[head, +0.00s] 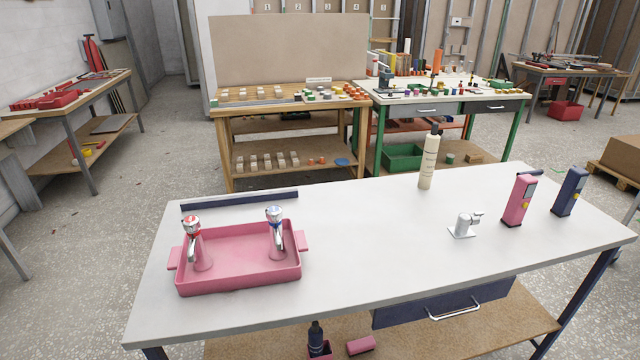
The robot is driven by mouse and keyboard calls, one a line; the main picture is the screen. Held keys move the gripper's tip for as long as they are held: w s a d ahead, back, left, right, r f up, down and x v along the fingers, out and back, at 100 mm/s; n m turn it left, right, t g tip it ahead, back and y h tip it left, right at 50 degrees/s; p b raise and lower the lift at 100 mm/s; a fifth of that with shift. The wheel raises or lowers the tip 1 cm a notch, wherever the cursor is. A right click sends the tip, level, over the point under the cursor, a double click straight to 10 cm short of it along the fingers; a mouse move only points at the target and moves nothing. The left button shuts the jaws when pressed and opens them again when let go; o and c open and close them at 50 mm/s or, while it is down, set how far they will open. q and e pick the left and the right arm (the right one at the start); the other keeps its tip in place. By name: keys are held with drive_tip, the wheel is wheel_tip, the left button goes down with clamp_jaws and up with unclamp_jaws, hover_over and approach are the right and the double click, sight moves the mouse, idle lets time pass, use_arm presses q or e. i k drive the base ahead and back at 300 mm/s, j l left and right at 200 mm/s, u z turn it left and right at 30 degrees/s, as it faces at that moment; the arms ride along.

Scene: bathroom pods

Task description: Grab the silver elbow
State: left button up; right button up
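A small silver elbow-like fitting (464,225) stands on the white workbench (360,250), right of the middle in the head view. It has an upright body with a short arm pointing right, and a thin flat pale square lies under it. Neither of my grippers shows in this view. Nothing touches the fitting, and it is in plain sight.
A pink tray (240,281) with two chrome-topped taps stands at the left. A cream bottle (429,160) stands behind the fitting. A pink device (519,201) and a blue device (570,192) stand to its right. The bench's middle is clear.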

sight(462, 229)
drive_tip(key=l+u, duration=0.2)
drive_tip(key=l, duration=1.25)
drive_tip(key=l+u, duration=0.25)
drive_tip(key=l, duration=1.2)
